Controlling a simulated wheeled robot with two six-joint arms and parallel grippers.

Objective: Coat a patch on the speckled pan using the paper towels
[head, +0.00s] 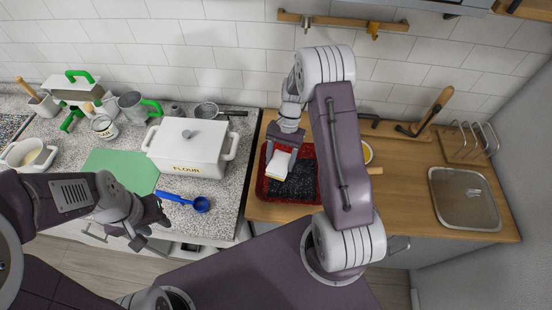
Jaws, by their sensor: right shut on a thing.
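The speckled pan (297,188) has a red rim and a dark speckled inside, and lies on the wooden counter in the middle of the head view. My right gripper (283,149) is over the pan's back left part, shut on the white paper towels (279,161). The towels hang down over the pan; I cannot tell whether they touch its inside. My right arm hides the pan's right side. My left gripper (150,228) is open and empty, in front of the stone counter's edge, apart from the pan.
A yellow-rimmed dish (367,153) is partly behind my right arm.

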